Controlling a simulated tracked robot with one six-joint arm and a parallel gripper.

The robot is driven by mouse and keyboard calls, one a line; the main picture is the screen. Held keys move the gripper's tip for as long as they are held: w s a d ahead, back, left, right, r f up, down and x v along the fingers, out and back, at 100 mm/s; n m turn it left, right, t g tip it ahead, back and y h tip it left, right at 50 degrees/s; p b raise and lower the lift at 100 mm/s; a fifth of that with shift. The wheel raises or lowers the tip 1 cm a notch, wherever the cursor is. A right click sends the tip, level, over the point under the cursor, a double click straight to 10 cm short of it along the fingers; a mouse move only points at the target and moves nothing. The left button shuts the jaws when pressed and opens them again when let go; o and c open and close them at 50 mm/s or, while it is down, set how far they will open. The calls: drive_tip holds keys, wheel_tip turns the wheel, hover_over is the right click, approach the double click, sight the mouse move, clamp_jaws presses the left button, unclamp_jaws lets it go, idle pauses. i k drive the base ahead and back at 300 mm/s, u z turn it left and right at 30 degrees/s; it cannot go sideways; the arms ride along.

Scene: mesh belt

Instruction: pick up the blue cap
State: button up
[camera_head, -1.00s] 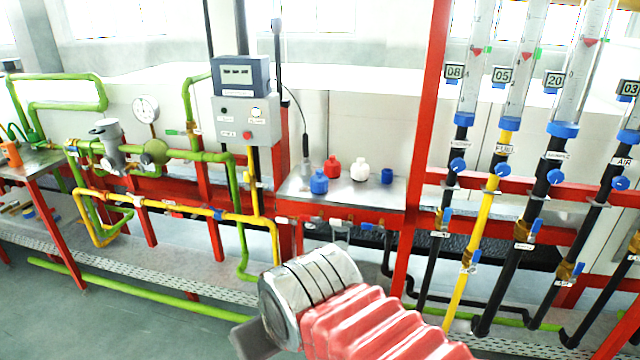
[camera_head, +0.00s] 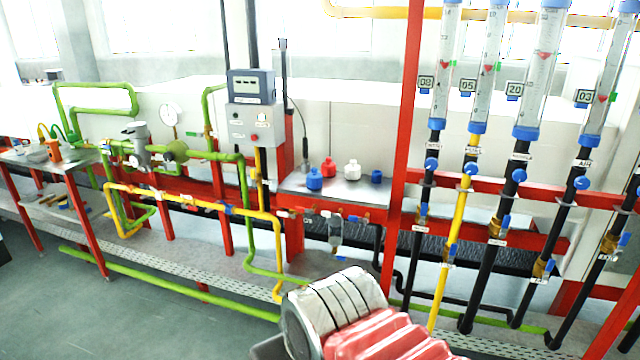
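A small blue cap (camera_head: 376,176) sits on the right part of a grey metal shelf (camera_head: 345,201) near the middle of the picture. The cap stands apart from the white bottle. My arm shows at the bottom centre, with a silver link and red bellows, well in front of and below the shelf. My gripper's fingers do not show.
A red upright post (camera_head: 402,130) rises just right of the shelf, with flow tubes (camera_head: 489,70) beyond it. A grey control box (camera_head: 254,125) and a thin black rod (camera_head: 284,110) stand left of the bottles. Green and yellow pipes run at left. The floor (camera_head: 120,325) at lower left is clear.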

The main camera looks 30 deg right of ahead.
sight(314, 179)
drive_tip(key=u, duration=0.3)
drive_tip(key=i, duration=1.85)
drive_tip(key=z, duration=0.85)
drive_tip(key=i, duration=0.8)
drive_tip(key=z, duration=0.5)
